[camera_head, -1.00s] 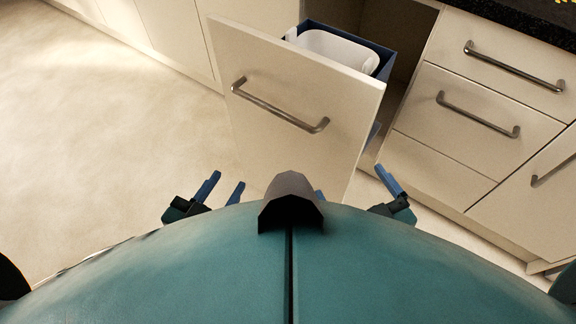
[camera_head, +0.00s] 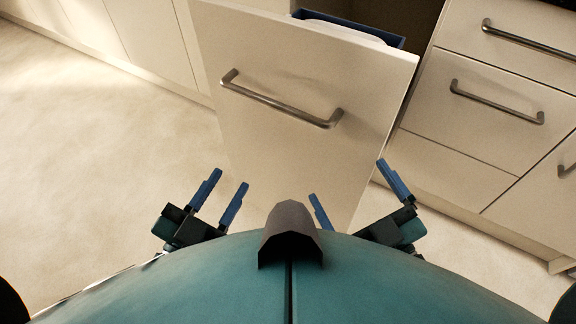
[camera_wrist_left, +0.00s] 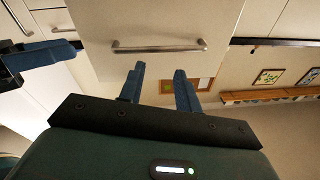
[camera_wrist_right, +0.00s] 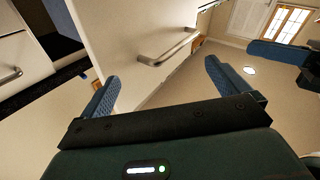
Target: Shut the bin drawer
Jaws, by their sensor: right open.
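The bin drawer (camera_head: 290,130) is pulled out, its cream front facing me with a metal bar handle (camera_head: 282,101). Behind the front, part of a blue box and a white bin (camera_head: 345,31) show. In the left wrist view the handle (camera_wrist_left: 160,47) lies beyond the fingers; in the right wrist view the handle (camera_wrist_right: 168,47) is also ahead. My left gripper (camera_head: 220,192) is open and empty, short of the drawer front at its lower left. My right gripper (camera_head: 352,182) is open and empty, near the front's lower right. Neither seems to touch the drawer.
Cream drawers with bar handles (camera_head: 498,102) stand to the right of the open drawer. Closed cupboard doors (camera_head: 140,40) run along the left. The floor (camera_head: 90,150) at the left is clear. The dark cabinet opening (camera_head: 418,22) shows behind the drawer.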

